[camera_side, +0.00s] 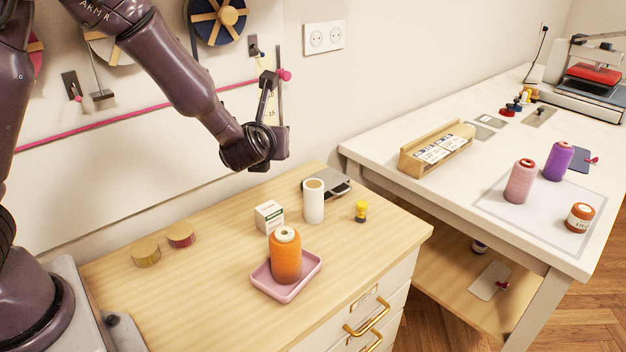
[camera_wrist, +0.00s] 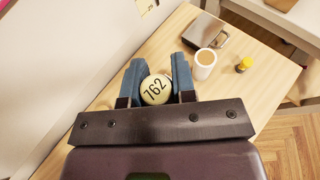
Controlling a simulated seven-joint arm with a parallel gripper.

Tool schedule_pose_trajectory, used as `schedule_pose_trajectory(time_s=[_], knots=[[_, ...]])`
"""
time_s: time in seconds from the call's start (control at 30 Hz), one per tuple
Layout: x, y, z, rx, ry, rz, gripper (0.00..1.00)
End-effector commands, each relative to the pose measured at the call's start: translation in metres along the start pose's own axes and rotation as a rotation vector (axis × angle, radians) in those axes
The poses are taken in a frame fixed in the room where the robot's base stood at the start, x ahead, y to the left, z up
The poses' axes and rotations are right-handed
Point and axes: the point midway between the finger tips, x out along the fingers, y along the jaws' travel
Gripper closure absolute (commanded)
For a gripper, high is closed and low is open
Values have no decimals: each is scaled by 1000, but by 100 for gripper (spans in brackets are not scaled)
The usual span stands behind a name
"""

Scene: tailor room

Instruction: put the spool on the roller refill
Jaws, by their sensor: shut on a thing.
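The spool (camera_wrist: 155,89) shows in the wrist view as a round cream end marked 762, between the two blue-grey fingers of my gripper (camera_wrist: 158,73). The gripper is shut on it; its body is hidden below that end. In the side view my gripper (camera_side: 281,146) hangs above the back of the wooden cabinet top; its fingers and the spool cannot be made out there. The roller refill (camera_side: 314,205) is a white upright cylinder with a tan top. It stands on the cabinet top, apart from the gripper, and right of it in the wrist view (camera_wrist: 204,67).
An orange cone (camera_side: 286,260) sits in a pink tray (camera_side: 262,281) in front. The refill's top is clear.

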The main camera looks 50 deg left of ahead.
Motion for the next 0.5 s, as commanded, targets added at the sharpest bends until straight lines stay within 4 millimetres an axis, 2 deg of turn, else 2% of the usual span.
schedule_pose_trajectory(time_s=[0.37,0.5], knots=[[80,-52,-10,1,-1,-3,97],[107,-66,-30,4,0,-2,97]])
